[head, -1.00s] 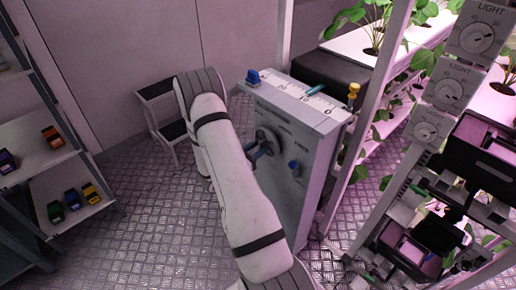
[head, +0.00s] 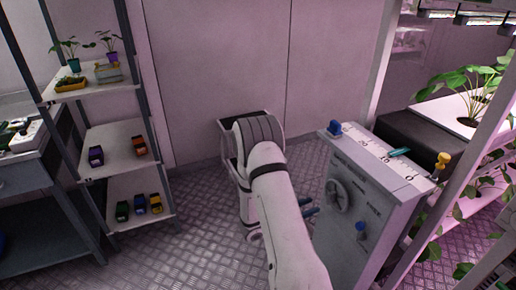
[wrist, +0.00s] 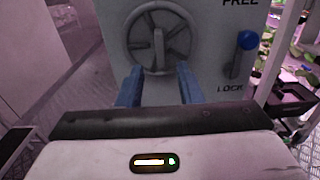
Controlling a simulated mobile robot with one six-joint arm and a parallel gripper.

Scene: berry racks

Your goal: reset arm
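My gripper (wrist: 157,88) shows in the wrist view as two blue fingers, spread apart with nothing between them. Beyond them is the front of a grey cabinet with a handwheel (wrist: 158,38) and a blue-knobbed lever by the words FREE and LOCK. In the head view my white arm reaches forward in the middle. The blue fingertips (head: 308,206) show just left of the grey cabinet (head: 350,235), apart from the wheel (head: 338,196) as far as I can tell. The lever's blue knob (head: 360,227) is right of the wheel.
A ruler-like scale (head: 380,152) with a blue slider and a yellow peg tops the cabinet. Plant racks stand at right. Floor between is clear.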

